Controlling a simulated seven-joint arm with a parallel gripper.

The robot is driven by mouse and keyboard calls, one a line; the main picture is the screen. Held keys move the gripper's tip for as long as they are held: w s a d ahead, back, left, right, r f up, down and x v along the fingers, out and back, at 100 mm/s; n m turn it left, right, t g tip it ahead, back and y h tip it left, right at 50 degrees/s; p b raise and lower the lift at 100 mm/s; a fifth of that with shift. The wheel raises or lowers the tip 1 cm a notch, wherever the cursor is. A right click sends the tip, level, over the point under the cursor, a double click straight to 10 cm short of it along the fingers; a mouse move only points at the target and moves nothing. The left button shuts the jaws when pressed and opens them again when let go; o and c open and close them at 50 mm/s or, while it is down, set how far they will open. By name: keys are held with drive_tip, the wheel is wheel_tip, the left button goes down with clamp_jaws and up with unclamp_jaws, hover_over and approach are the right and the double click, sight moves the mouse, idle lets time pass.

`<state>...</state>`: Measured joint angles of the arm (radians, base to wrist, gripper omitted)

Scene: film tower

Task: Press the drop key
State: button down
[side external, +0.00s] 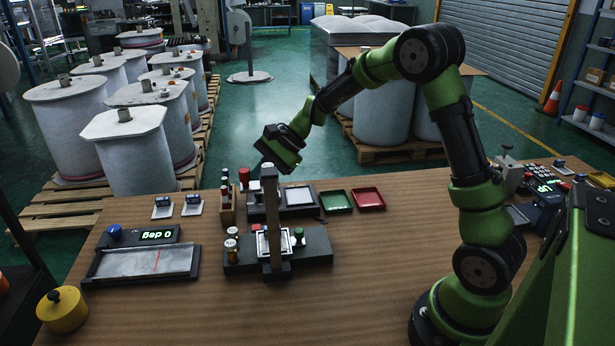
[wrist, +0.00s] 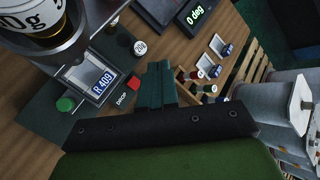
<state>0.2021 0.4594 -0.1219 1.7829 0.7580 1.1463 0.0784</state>
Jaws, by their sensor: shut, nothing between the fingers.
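The drop key is a small red button (wrist: 133,82) with the word DROP beside it, on a dark base (wrist: 82,125) in the wrist view. In the side view my gripper (side external: 280,152) hangs above the film tower's brown post (side external: 271,215), clear of the table.
A panel reading 0 deg (side external: 156,235) lies left of the tower. Green (side external: 336,202) and red (side external: 368,199) trays lie behind to the right. The front of the table is mostly clear.

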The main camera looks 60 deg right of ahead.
sight(260, 226)
drive_tip(key=shift+f, duration=0.4)
drive_tip(key=shift+f, duration=4.4)
drive_tip(key=shift+f, duration=0.1)
drive_tip(key=shift+f, duration=0.3)
drive_tip(key=shift+f, duration=0.4)
drive_tip(key=shift+r, duration=0.85)
